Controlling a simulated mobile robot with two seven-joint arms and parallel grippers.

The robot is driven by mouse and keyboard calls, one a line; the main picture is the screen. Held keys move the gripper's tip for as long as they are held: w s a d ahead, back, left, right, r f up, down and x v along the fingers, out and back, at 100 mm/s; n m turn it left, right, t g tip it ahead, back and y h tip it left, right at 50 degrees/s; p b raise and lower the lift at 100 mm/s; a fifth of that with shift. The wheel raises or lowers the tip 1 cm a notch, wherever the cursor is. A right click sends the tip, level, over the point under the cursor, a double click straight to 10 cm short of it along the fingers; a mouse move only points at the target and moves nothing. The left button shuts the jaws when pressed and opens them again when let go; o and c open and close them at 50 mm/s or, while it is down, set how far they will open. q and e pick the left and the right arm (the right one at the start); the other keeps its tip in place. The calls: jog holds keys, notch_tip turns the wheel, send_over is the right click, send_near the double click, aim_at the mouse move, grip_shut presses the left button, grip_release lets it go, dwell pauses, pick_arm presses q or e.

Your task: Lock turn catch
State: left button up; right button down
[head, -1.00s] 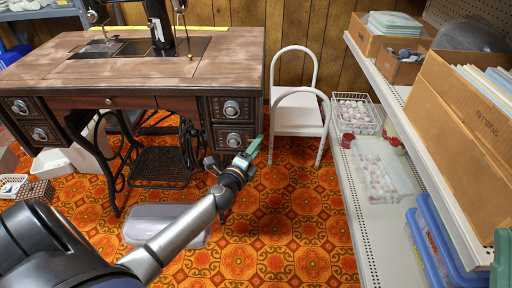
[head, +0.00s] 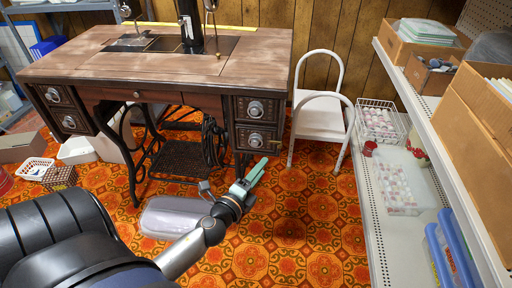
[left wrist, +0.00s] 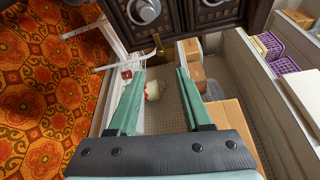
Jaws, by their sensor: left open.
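The turn catch appears as a small brass piece (head: 276,143) at the right edge of the lower right drawer (head: 257,140) of the sewing table. It also shows in the left wrist view (left wrist: 157,43), beyond the fingertips. Its exact turn position is too small to tell. My left gripper (head: 258,168), with green fingers, is just below and in front of that drawer, apart from the catch. In the left wrist view the left gripper (left wrist: 160,73) is open, with nothing between its fingers. My right gripper is not in view.
A white step chair (head: 320,122) stands right of the sewing table (head: 150,65). A shelf (head: 385,220) with boxes and baskets runs along the right. A clear lidded bin (head: 172,217) lies on the patterned floor below my left arm. Floor before the chair is clear.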

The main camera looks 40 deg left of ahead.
pick_arm(q)
jog(key=shift+s+d, duration=0.1)
jog(key=shift+s, duration=0.75)
